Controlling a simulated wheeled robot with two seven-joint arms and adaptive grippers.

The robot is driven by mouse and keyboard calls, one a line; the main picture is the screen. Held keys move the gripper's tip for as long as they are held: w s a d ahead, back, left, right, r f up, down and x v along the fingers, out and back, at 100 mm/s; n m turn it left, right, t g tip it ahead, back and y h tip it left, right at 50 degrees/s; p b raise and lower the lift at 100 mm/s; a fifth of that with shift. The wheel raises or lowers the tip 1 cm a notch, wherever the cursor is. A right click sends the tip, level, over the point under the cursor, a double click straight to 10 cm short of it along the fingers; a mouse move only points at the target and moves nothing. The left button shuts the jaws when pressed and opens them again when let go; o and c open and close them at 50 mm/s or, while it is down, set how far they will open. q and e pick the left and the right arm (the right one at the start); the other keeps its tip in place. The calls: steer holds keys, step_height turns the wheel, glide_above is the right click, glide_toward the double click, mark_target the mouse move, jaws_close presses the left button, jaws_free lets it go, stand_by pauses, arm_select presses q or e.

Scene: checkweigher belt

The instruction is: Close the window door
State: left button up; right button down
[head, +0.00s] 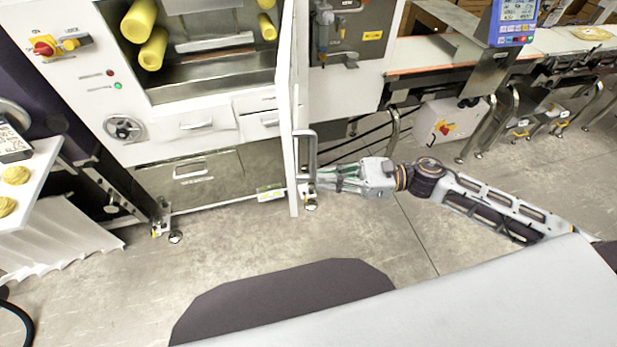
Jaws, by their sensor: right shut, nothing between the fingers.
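The window door (290,110) of the white machine (75,65) stands open, seen nearly edge-on and sticking out towards me at the right side of the machine opening. Its metal handle (313,155) is on the door's right-hand face. My right gripper (322,178) is at the lower end of the handle, its fingers shut with nothing between them. Whether the fingers touch the handle or door I cannot tell. Behind the door, the opening (210,75) shows yellow rollers (152,48). My left gripper is not in view.
A conveyor (430,55) with a blue display unit (514,20) runs along the back right. A white tray with round dough pieces (35,185) is at the left. The floor (240,240) before the machine is clear. A wheeled foot (175,237) stands at the machine's lower left.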

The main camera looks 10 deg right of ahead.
mark_target(309, 179)
steer(key=shift+p+x, duration=0.6)
steer(key=shift+x, duration=1.5)
steer(key=shift+a, duration=0.2)
